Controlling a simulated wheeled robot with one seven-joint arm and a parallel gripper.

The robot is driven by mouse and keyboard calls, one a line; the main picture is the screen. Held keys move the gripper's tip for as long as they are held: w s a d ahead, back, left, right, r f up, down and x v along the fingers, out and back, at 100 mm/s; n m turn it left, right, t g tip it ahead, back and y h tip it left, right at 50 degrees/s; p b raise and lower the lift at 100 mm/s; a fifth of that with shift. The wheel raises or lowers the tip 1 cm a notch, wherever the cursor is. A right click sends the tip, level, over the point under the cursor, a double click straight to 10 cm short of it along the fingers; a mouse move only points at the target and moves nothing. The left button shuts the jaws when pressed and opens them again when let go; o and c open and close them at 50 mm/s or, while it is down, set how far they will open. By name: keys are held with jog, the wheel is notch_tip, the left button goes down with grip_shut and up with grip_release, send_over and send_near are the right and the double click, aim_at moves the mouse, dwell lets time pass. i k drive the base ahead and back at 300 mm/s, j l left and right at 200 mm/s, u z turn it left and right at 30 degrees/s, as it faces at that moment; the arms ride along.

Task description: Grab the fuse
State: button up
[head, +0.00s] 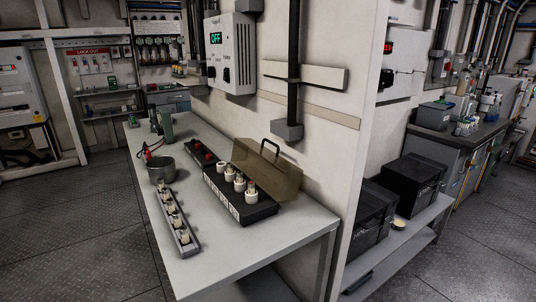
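On the grey workbench (205,255), several pale cylinders that look like fuses (240,184) stand upright in a black block (256,212) with white labels along its front left side. A narrow grey strip (188,246) to the left, along the bench's edge, holds a row of smaller pale pieces (173,220) that may also be fuses. I cannot tell which one is the task's fuse. My gripper is not in this view.
A wall box (231,55) reads OFF. Black cases (411,184) sit on the lower right shelf. The bench's near end is clear.

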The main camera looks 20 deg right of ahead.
aim_at(250, 185)
jog(key=i+j+z, duration=0.25)
jog(key=i, duration=0.25)
jog(key=i+j+z, duration=0.3)
jog(key=i+j, duration=0.1)
jog(key=i, duration=0.05)
